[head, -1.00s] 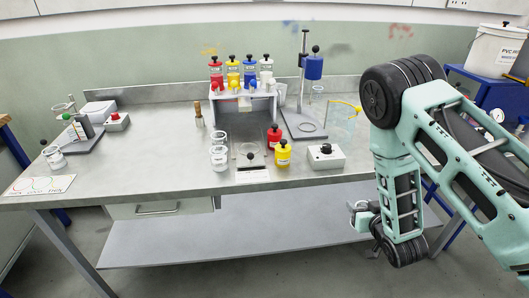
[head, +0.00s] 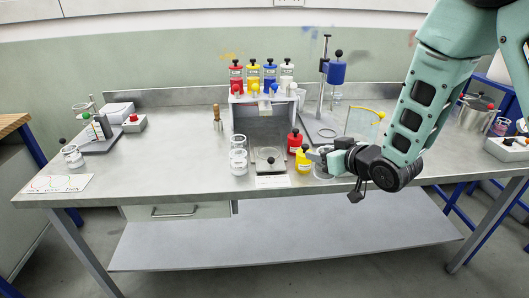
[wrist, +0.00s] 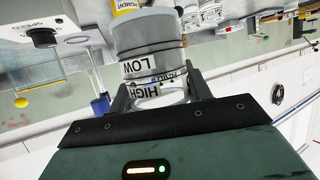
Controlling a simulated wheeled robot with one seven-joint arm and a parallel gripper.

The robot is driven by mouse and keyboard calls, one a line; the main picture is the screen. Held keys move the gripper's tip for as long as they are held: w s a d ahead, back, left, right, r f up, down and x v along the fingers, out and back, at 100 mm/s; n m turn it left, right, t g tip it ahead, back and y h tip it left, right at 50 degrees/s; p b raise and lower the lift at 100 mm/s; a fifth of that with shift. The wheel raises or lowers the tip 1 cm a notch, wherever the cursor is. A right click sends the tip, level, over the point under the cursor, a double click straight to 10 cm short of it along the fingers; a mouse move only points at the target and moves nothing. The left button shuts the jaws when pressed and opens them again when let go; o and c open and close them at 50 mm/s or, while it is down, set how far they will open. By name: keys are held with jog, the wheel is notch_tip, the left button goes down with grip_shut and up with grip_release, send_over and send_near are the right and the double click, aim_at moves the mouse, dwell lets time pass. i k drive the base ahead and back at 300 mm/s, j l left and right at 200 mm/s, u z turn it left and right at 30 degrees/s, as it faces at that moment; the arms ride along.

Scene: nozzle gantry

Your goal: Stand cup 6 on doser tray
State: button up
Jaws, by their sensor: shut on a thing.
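My gripper (head: 322,158) is over the front of the bench, right of the yellow bottle. In the wrist view it is shut on a clear cup (wrist: 153,50) with HIGH and LOW marks, jaws on either side. No cup number is readable. The held cup shows only partly in the head view (head: 317,168).
The rack (head: 262,98) holds red, yellow, blue and white bottles. Clear cups (head: 238,160) stand left of the plate. Loose red (head: 295,141) and yellow (head: 304,160) bottles stand between plate and gripper. A blue-headed stand (head: 336,70) and a clear panel (head: 362,125) are behind.

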aim_at(269, 153)
jog(key=i+j, duration=0.6)
jog(key=i, duration=0.15)
